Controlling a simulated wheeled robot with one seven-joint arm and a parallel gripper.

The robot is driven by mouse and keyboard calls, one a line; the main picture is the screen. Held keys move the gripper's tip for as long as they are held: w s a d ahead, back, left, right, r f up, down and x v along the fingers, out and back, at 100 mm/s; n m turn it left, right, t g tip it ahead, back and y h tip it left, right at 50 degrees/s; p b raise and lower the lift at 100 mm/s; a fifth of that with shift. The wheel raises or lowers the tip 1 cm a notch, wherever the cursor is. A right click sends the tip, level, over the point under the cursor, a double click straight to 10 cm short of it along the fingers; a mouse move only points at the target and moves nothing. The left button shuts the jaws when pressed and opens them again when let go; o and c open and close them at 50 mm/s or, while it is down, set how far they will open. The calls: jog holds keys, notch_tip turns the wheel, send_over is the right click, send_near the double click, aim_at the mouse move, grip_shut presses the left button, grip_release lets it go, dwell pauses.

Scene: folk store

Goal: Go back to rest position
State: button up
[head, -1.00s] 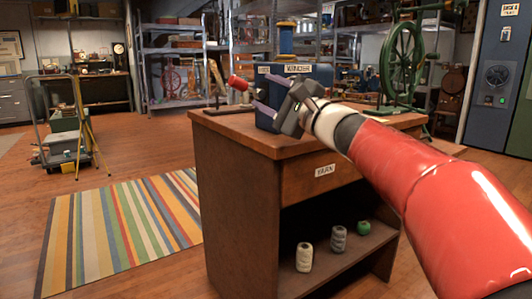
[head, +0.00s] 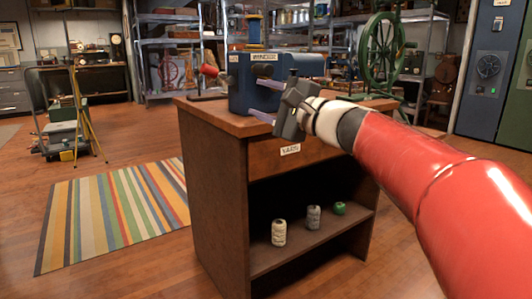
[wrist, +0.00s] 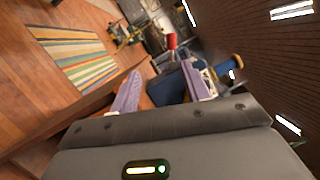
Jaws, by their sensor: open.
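My gripper (head: 268,101) is at the end of my red arm, in front of the blue winder (head: 248,98) on the wooden counter. Its two lilac fingers point left and stand apart, with nothing between them. In the wrist view the open fingers of my gripper (wrist: 163,92) show with the blue winder (wrist: 168,88) beyond them.
The wooden counter (head: 215,170) has a shelf with white (head: 279,232), grey (head: 313,217) and green (head: 340,208) yarn. A striped rug (head: 110,215) lies left on open floor. A green spinning wheel (head: 381,58) stands behind. A cart (head: 62,135) stands far left.

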jog(key=s+d+f+n+g+h, duration=0.3)
jog(key=s+f+n+g+h, duration=0.3)
jog(key=s+f, duration=1.05)
jog(key=s+d+f+n+g+h, duration=0.1)
jog(key=s+d+f+n+h, duration=0.25)
jog(key=s+d+f, duration=0.35)
jog(key=s+d+f+n+h, duration=0.2)
jog(key=s+d+f+h, duration=0.3)
jog(key=f, duration=0.5)
notch_tip(320, 180, up, 14)
jog(key=p, duration=1.3)
jog(key=shift+d+p, duration=0.3)
jog(key=shift+w+f, duration=0.1)
